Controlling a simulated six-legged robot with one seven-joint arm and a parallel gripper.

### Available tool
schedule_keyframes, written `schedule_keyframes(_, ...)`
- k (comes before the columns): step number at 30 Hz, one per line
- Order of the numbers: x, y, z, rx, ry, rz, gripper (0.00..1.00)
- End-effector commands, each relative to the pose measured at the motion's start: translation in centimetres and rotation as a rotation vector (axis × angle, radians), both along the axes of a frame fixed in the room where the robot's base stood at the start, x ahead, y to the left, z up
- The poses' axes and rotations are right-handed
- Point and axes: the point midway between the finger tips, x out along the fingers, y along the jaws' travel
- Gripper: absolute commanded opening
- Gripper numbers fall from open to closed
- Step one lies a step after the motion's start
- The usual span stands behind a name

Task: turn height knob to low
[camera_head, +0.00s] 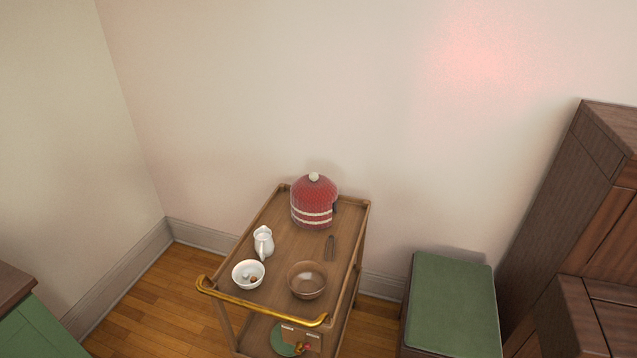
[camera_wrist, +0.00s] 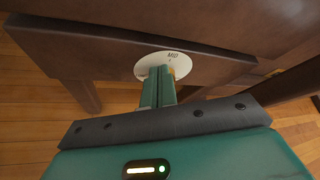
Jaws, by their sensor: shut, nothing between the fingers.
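In the wrist view a round white dial plate (camera_wrist: 150,64) sits on the side of a dark brown wooden piece of furniture. The word MID can be read near its top edge; the rest of the lettering is too small or covered. A sliver of a brass-coloured part, perhaps the height knob (camera_wrist: 172,72), shows at the right of my fingertips. My gripper (camera_wrist: 160,72) has its green fingers together in front of the dial and hides its lower middle. I cannot tell whether the fingertips touch the knob. Neither the dial nor my gripper shows in the head view.
The brown wooden panel (camera_wrist: 70,42) spans the wrist view above a plank floor. In the head view a wooden trolley (camera_head: 285,215) carries a red tea cosy (camera_head: 313,205), a white jug (camera_head: 263,243) and bowls. A green-cushioned seat (camera_head: 452,300) stands at its right.

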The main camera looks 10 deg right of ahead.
Motion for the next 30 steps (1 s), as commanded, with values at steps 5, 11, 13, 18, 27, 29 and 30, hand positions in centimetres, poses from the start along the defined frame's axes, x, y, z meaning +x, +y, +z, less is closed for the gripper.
schedule_keyframes(5, 0.24, 0.35, -0.21, -0.002, 0.0, 0.004, 0.0)
schedule_keyframes(11, 0.33, 0.51, -0.45, -0.002, 0.001, 0.004, 0.0)
schedule_keyframes(13, 0.39, 0.57, -0.5, -0.002, 0.0, 0.004, 0.0)
schedule_keyframes(18, 0.38, 0.63, -0.66, -0.001, 0.001, 0.003, 0.0)
schedule_keyframes(27, 0.38, 0.61, -0.72, -0.001, 0.0, 0.001, 0.0)
schedule_keyframes(29, 0.37, 0.59, -0.72, -0.001, 0.001, 0.0, 0.0)
schedule_keyframes(30, 0.36, 0.58, -0.73, -0.001, 0.001, 0.0, 0.0)
